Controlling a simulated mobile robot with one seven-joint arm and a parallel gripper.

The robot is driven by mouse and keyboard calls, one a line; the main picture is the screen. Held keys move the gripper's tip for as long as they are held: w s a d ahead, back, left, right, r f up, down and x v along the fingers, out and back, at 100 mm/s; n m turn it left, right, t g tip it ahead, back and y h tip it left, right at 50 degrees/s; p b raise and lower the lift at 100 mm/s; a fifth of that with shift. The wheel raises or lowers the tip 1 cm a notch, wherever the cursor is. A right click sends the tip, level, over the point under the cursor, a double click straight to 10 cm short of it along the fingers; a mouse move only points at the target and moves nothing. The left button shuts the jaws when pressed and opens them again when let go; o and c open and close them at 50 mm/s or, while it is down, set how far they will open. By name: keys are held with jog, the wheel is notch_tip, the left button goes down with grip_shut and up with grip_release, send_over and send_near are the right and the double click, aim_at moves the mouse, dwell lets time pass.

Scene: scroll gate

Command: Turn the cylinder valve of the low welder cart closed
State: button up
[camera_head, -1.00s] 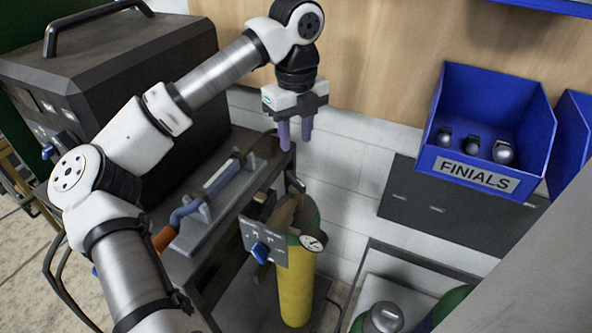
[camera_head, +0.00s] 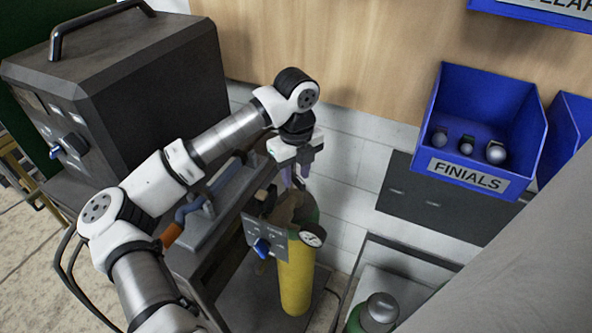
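The low welder cart (camera_head: 235,315) holds a yellow gas cylinder (camera_head: 296,275) with a green shoulder at its right end. A brownish fitting sits on top of the cylinder, and a round white gauge (camera_head: 312,236) is beside it. A grey panel (camera_head: 279,243) with a blue knob (camera_head: 262,248) stands in front of the cylinder. I cannot tell which part is the valve handle or how it is turned. The fingertips are partly hard to make out.
A dark welder box (camera_head: 120,95) stands at the left on the cart. A blue FINIALS bin (camera_head: 468,178) hangs on the wall at the right. Another grey-topped cylinder (camera_head: 379,312) stands at the lower right. White wall is close behind my gripper.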

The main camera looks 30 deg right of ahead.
grip_shut()
